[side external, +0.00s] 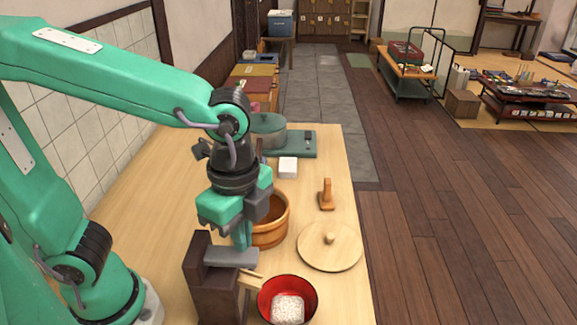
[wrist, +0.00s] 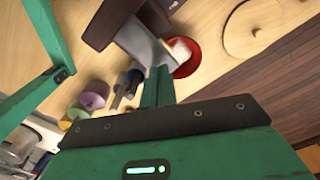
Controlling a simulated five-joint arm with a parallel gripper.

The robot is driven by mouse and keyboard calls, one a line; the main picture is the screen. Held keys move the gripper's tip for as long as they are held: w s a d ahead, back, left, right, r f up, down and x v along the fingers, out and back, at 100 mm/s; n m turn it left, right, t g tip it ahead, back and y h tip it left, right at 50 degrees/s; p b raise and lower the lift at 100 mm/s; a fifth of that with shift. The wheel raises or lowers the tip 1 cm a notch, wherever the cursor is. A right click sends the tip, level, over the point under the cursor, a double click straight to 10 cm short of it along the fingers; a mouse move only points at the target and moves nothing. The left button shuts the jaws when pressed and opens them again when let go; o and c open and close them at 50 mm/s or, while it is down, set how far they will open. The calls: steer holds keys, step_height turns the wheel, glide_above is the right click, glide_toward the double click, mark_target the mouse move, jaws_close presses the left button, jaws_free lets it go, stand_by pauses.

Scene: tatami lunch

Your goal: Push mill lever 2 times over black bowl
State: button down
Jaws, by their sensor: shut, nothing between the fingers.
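A dark brown mill (side external: 207,281) stands on the table near its front edge, with a flat grey lever (side external: 234,257) reaching out from it. The lever also shows in the wrist view (wrist: 143,43). A bowl (side external: 265,298) with a red inside and a dark outer edge sits right of the mill and holds a white, grainy block. The bowl also shows in the wrist view (wrist: 190,67). My gripper (side external: 243,244) is shut and empty, pointing down just above the lever. Its fingertips appear at or very near the lever's top; I cannot tell whether they touch.
A wooden tub (side external: 271,227) stands close behind my gripper. A small white block (side external: 288,167) and a green pot (side external: 268,130) are farther back.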

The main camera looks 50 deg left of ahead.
mark_target(245, 254)
steer(key=shift+f, duration=0.75)
steer(key=shift+f, duration=1.05)
steer(key=shift+r, duration=1.8)
steer(key=shift+f, duration=0.4)
